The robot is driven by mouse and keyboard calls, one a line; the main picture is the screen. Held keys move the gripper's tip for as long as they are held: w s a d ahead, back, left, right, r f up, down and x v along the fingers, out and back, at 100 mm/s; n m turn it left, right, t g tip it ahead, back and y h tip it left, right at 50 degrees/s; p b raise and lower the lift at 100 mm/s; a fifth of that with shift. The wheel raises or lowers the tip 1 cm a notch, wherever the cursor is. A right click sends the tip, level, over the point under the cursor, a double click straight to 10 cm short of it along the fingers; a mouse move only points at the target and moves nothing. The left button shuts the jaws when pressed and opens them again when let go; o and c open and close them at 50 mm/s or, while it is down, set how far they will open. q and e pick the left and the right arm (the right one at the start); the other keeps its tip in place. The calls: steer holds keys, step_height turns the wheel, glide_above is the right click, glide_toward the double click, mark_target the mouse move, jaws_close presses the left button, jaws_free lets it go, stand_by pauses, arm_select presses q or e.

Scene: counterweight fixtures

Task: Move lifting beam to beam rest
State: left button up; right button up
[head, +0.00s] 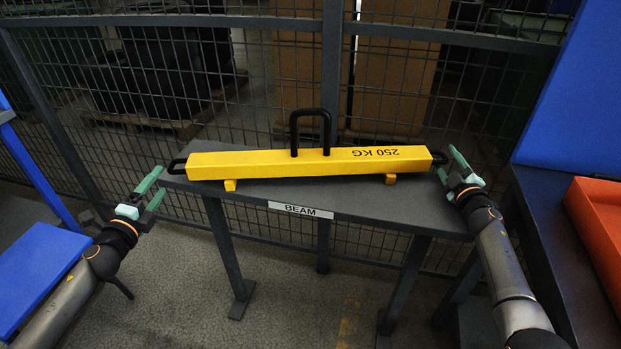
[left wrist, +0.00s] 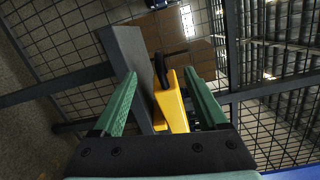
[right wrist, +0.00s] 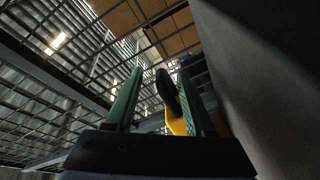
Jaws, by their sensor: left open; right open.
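The yellow lifting beam (head: 250,166), marked 250 KG, lies across a grey table (head: 400,205) labelled BEAM, on two small yellow feet. It has a black loop handle (head: 327,130) on top and a black end handle at each end. My left gripper (head: 150,190) is open just off the beam's left end; the left wrist view shows the beam (left wrist: 172,105) beyond and between its green fingers. My right gripper (head: 457,172) is open at the right end; in the right wrist view the black end handle (right wrist: 167,90) shows between its fingers. Neither gripper holds the beam.
A wire mesh fence (head: 280,80) stands close behind the table, with brown boxes (head: 395,75) beyond it. A blue surface (head: 45,270) is at left. At right are a dark bench (head: 545,215) with an orange tray (head: 595,215) and a blue panel (head: 575,110).

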arm_select(q)
steer(key=shift+s+a, duration=0.15)
steer(key=shift+s, duration=0.9)
arm_select(e)
steer(key=shift+o, duration=0.3)
steer(key=o, duration=0.3)
steer(key=shift+o, duration=0.2)
steer(key=shift+r, duration=0.1)
steer(key=shift+d+r, duration=0.15)
steer(key=shift+r, duration=0.65)
steer(key=shift+w+r, duration=0.1)
steer(key=shift+r, duration=4.15)
